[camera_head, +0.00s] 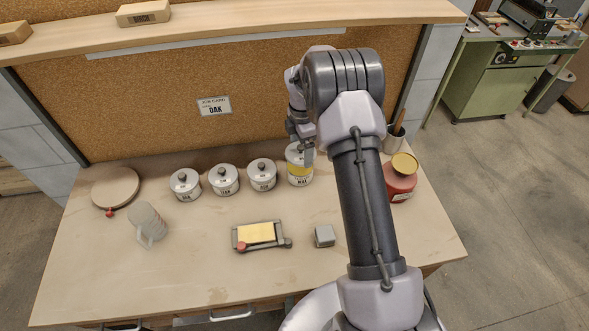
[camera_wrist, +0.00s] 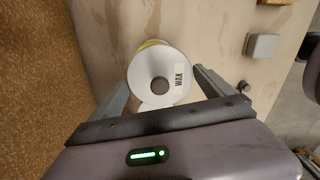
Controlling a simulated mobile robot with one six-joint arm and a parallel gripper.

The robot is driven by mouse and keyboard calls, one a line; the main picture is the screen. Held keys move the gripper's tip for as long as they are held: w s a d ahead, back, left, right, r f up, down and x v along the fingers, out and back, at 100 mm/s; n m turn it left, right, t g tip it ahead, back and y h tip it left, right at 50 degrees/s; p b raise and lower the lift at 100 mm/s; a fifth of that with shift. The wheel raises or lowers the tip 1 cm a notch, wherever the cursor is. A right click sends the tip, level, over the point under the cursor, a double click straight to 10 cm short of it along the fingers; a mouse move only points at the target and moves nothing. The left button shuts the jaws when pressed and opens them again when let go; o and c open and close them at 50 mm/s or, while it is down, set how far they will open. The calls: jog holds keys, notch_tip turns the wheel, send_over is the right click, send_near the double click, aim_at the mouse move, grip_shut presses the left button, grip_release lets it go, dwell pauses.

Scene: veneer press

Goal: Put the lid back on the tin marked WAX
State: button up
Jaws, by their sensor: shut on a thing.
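The tin marked WAX (camera_head: 301,182) stands upright at the right end of a row of tins on the bench, with a yellow area showing at its top. A white lid (camera_head: 294,149) with a dark knob is just above it in the head view. In the wrist view the lid (camera_wrist: 150,67) has a WAX label and sits between the two fingers of my gripper (camera_wrist: 163,80). My gripper is shut on this lid. A sliver of yellow shows past the lid's edge. The lid hides most of the tin there, and I cannot tell the exact gap between them.
Three lidded tins (camera_head: 223,181) stand to the left. A red tin (camera_head: 399,184) with a yellow top and a brush pot (camera_head: 393,145) stand to the right. A tray with a yellow block (camera_head: 256,233), a grey block (camera_head: 324,235) and a mug (camera_head: 150,222) lie in front.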

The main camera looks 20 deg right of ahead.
jog(key=shift+w+a+r, duration=0.2)
jog(key=shift+w, duration=0.3)
jog(key=shift+d+f+b, duration=0.3)
jog(key=shift+f+b, duration=0.1)
jog(key=shift+f, duration=0.1)
notch_tip(320, 180, down, 5)
jog(key=b, duration=0.3)
jog(key=shift+d+b, duration=0.1)
jog(key=shift+b, duration=0.2)
jog(key=shift+f, duration=0.3)
jog(key=shift+f, duration=0.15)
dwell(0.8)
jog(key=o, duration=1)
